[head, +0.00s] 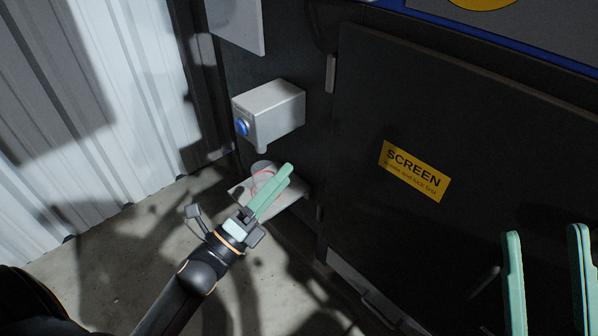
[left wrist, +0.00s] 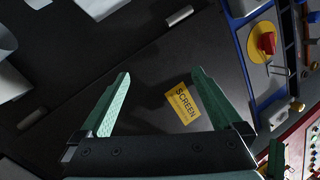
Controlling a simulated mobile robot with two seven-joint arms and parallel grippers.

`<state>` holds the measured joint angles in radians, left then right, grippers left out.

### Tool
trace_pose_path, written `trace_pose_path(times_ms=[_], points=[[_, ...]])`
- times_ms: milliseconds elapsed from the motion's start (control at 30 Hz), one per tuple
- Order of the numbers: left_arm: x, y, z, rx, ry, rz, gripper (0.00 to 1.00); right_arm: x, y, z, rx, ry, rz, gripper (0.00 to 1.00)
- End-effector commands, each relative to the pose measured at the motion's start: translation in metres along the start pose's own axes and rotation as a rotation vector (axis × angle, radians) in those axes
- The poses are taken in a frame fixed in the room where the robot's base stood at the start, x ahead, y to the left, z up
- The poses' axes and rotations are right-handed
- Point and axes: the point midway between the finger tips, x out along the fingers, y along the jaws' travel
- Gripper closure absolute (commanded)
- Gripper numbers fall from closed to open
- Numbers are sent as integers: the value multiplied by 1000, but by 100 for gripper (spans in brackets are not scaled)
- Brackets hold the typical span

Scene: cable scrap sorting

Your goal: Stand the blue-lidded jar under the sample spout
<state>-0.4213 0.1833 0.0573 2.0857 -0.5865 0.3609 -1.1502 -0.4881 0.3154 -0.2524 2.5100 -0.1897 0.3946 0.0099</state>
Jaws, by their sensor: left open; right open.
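The sample spout is a short stub (head: 262,149) under a pale grey box (head: 276,112) with a blue button, on the dark machine wall. Below it a small pale shelf (head: 286,197) sticks out. On the shelf, under the spout, stands a pale, jar-like vessel (head: 261,167) with a reddish ring, partly hidden behind my left fingers. No blue lid shows on it. My left gripper (head: 288,172) is open, its green fingers seen nearly edge-on in front of the vessel; contact cannot be told. In the left wrist view nothing shows between its fingers (left wrist: 160,84). My right gripper (head: 544,230) is open and empty at lower right.
A dark door with a yellow SCREEN label (head: 414,171) fills the right side. Pale corrugated wall (head: 95,110) stands at left. The concrete floor (head: 110,255) below looks clear. A red knob on a yellow plate (left wrist: 266,43) shows in the left wrist view.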

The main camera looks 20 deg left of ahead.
Motion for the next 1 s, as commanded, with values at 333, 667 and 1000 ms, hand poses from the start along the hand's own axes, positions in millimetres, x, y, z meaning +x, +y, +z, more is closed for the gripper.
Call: trace_pose_path(times_ms=[333, 667, 1000], points=[[-5, -169, -43, -1241, 280, -285, 0, 0, 1, 0, 1, 1, 5, 43], [-18, -220, -46, -1684, 436, -317, 0, 0, 1, 0, 1, 1, 5, 43], [-17, -220, -46, -1682, 434, -317, 0, 1, 1, 0, 1, 2, 5, 43]])
